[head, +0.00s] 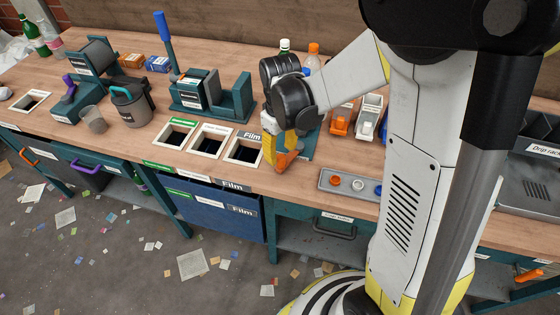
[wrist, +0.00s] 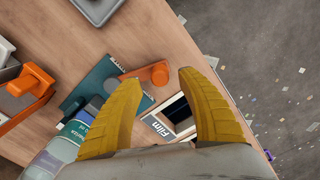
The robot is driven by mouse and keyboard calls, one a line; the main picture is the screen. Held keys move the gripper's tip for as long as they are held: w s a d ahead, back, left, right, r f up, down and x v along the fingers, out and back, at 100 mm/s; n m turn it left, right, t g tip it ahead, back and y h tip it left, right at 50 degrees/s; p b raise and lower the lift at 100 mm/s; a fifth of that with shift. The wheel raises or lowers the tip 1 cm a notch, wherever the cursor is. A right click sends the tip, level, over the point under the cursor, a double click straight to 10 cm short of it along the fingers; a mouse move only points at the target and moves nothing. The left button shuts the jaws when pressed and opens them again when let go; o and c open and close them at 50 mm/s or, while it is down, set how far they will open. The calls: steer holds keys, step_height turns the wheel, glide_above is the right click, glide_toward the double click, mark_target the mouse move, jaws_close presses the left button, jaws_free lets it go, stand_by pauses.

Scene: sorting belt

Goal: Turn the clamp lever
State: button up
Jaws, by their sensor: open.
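An orange lever-like bar (wrist: 150,73) lies at a teal plate (wrist: 92,80) in the wrist view; it appears to be the clamp lever. In the head view an orange part (head: 287,161) shows just below my gripper (head: 273,150), partly hidden by it. A bottle with a label (wrist: 72,140) is beside the teal plate, partly hidden by the left finger.
The Film opening (head: 245,151) is close left of my gripper, with more framed openings beside it. A grey tray with round buttons (head: 350,185) is to the right. Orange and white bins (head: 340,120) stand behind. A blue-handled press (head: 205,92) stands farther left.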

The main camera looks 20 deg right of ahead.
mark_target(281, 156)
step_height(281, 156, down, 3)
steer(key=shift+f+b, duration=0.15)
steer(key=shift+b, duration=0.35)
steer(key=shift+c, duration=0.4)
jaws_close()
